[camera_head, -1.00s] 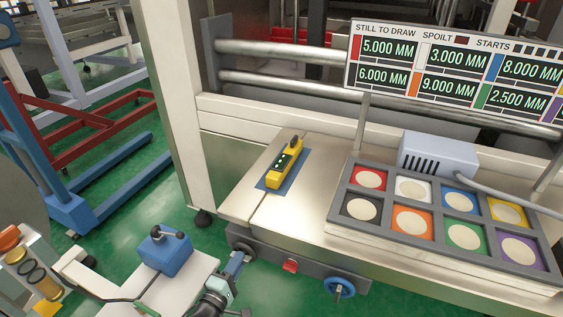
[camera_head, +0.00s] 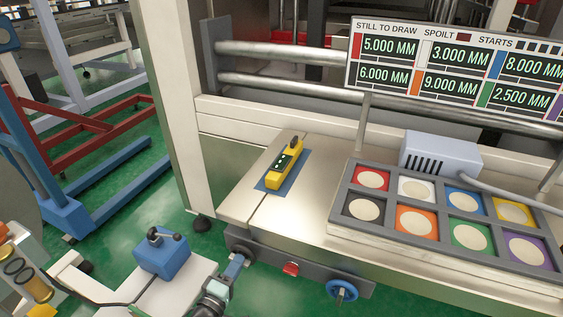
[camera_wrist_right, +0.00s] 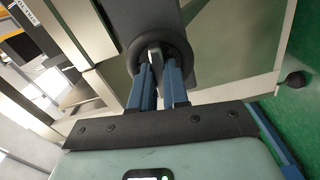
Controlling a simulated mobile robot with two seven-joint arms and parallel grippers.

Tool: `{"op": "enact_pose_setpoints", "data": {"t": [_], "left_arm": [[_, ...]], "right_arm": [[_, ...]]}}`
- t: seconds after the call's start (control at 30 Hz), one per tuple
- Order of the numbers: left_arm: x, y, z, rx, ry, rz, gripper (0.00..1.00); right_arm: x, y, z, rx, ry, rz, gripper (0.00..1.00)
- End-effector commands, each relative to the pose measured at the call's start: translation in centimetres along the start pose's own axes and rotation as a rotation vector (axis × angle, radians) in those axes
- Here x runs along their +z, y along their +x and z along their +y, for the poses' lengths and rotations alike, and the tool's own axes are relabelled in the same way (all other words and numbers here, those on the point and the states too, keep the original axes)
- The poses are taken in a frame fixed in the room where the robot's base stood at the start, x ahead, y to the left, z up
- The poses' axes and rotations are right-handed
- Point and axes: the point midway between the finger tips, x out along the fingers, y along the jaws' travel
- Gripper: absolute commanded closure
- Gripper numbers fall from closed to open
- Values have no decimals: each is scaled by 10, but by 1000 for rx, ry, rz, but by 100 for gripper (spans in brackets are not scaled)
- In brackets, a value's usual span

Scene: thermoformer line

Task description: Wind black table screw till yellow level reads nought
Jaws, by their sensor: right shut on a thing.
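The yellow level (camera_head: 286,166) lies on a blue pad on the steel table (camera_head: 310,195). It has a dark face with small green lights and a dark knob at its far end; its reading is too small to tell. The black table screw (camera_head: 240,247) is at the table's front left corner, partly hidden by my right gripper (camera_head: 238,260). In the right wrist view, the two blue fingers of my right gripper (camera_wrist_right: 158,82) are shut on the flat tab of the round black screw (camera_wrist_right: 161,28). My left gripper is not in view.
A blue handwheel (camera_head: 342,290) and a red button (camera_head: 291,268) are on the table's front edge, right of the screw. A tray of coloured squares (camera_head: 345,228) and a grey box (camera_head: 440,153) fill the right side. A display board (camera_head: 455,70) stands behind.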

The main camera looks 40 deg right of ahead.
Motion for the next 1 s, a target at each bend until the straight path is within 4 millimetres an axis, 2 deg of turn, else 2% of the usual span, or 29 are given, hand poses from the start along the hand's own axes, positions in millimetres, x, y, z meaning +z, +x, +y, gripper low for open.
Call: {"op": "enact_pose_setpoints", "data": {"t": [0.5,0.8,1.0], "left_arm": [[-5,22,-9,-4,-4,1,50],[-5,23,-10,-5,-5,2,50],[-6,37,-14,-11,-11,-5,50]], "right_arm": [[0,0,-2,2,232,2,100],[0,0,-1,4,243,2,100],[0,0,-3,5,297,2,100]]}}
